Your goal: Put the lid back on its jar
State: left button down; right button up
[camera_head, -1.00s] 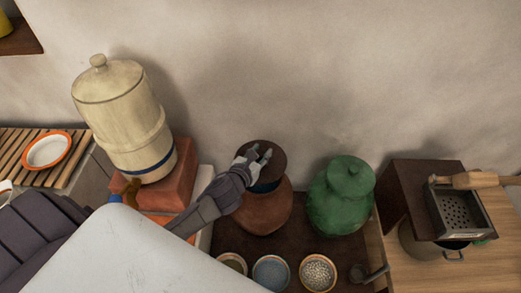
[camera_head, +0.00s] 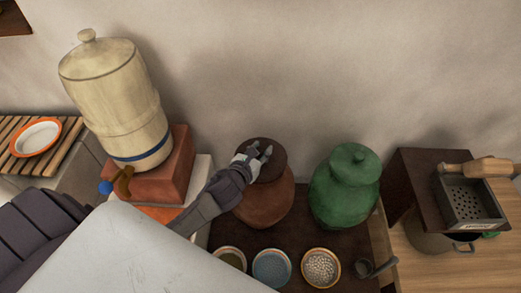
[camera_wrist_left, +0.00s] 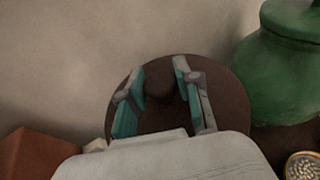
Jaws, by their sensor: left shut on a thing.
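The lid (camera_head: 278,162) is a dark brown disc over the mouth of a reddish-brown clay jar (camera_head: 266,207). It looks seated on the jar or very close to it; whether the rim touches all round is hidden. My left gripper (camera_head: 261,151) reaches in from the left and is shut on the lid's knob. In the left wrist view, the knob (camera_wrist_left: 160,84) stands between the two fingers and the disc (camera_wrist_left: 228,108) spreads around them. The jar body is hidden there. My right gripper is not in view.
A green lidded jar (camera_head: 345,188) stands close to the right. A cream water vessel (camera_head: 120,105) on a red block (camera_head: 178,170) stands to the left. Several small bowls, one with pale grains (camera_head: 320,268), sit in front. A dark box with a grater (camera_head: 470,203) is at far right.

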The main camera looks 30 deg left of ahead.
pick_arm(q)
jog(key=shift+f+b, duration=0.4)
jog(key=shift+f, duration=0.15)
jog(key=c, duration=0.7)
grip_release()
jog(key=v, duration=1.2)
